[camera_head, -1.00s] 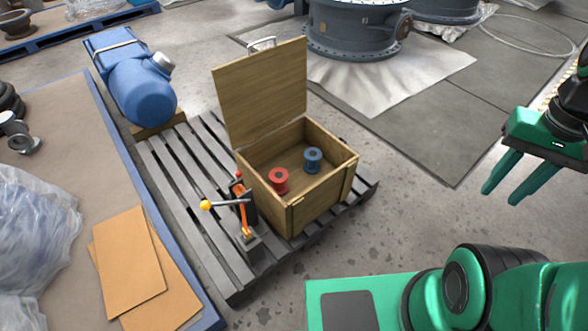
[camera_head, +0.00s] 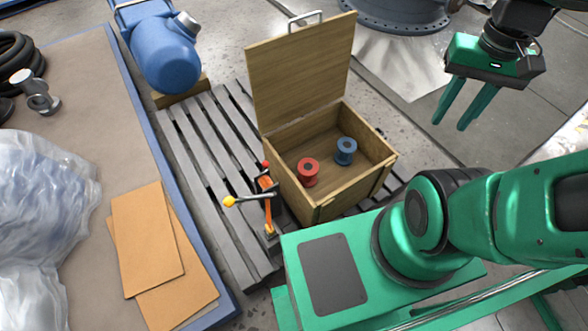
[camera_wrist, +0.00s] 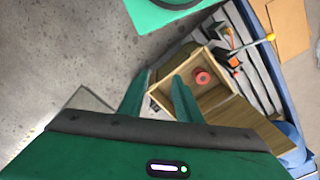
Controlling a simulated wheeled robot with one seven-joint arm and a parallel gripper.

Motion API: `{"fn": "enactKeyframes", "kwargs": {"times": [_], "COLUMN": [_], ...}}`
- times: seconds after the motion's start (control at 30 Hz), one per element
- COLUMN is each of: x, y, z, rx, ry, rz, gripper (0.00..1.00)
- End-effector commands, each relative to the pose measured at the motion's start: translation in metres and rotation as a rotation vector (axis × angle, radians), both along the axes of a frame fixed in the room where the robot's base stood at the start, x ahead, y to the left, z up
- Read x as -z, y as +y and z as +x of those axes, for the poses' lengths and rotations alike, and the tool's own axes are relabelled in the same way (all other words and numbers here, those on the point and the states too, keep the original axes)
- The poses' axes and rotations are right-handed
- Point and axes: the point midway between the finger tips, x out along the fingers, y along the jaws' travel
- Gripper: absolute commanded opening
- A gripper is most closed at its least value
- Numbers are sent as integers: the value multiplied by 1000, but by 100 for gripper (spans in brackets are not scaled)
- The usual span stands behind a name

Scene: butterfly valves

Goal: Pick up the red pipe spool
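The red pipe spool (camera_head: 308,172) stands on the floor of an open wooden crate (camera_head: 325,211), near its left wall. A blue spool (camera_head: 346,151) stands to its right, apart from it. My gripper (camera_head: 450,124) is open and empty, raised to the right of the crate in the head view. In the wrist view, the red spool (camera_wrist: 202,77) shows to the right of my gripper fingers (camera_wrist: 160,78). The fingers cover part of the crate there, and I cannot make out the blue spool.
The crate's lid (camera_head: 301,80) stands upright at its back. The crate sits on a grey pallet (camera_head: 190,141) with an orange toggle clamp (camera_head: 268,204) at its left. A blue motor (camera_head: 164,55) lies behind. Cardboard sheets (camera_head: 147,240) lie on a blue-edged platform at left.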

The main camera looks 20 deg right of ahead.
Motion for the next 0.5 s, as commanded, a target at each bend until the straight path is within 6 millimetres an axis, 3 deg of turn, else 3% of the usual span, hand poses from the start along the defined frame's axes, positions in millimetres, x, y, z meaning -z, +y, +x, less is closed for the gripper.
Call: {"fn": "enactKeyframes", "kwargs": {"times": [0.27, 0.4, 0.5], "x": [0, -4, -1], "y": [0, -1, -4], "z": [0, -9, 3], "rx": [1, -10, -50], "ry": [0, -13, -12], "rz": [0, -2, -10], "gripper": [31, 62, 86]}}
